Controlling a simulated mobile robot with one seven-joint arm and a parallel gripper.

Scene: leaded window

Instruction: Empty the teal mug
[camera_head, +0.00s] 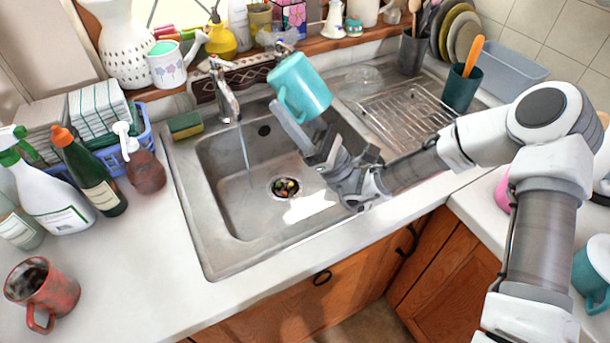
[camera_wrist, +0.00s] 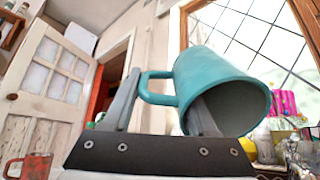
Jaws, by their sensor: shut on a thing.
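The teal mug (camera_head: 302,85) is held up above the back of the sink (camera_head: 225,215), tilted well over. My gripper (camera_head: 305,138) is below it and shut on it near the handle. In the wrist view the mug (camera_wrist: 188,82) leans with its mouth toward the lower right, and the handle lies between the fingers (camera_wrist: 160,112). The visible inside of the mug looks dark and plain; its deeper part is hidden. Colored bits lie in the sink drain (camera_head: 285,187).
The faucet (camera_head: 225,92) runs a thin stream left of the mug. A drying rack (camera_head: 405,112) is right of the basin. A red mug (camera_head: 45,290) and bottles (camera_head: 88,175) stand on the left counter. Another teal mug (camera_head: 588,280) shows at the right edge.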

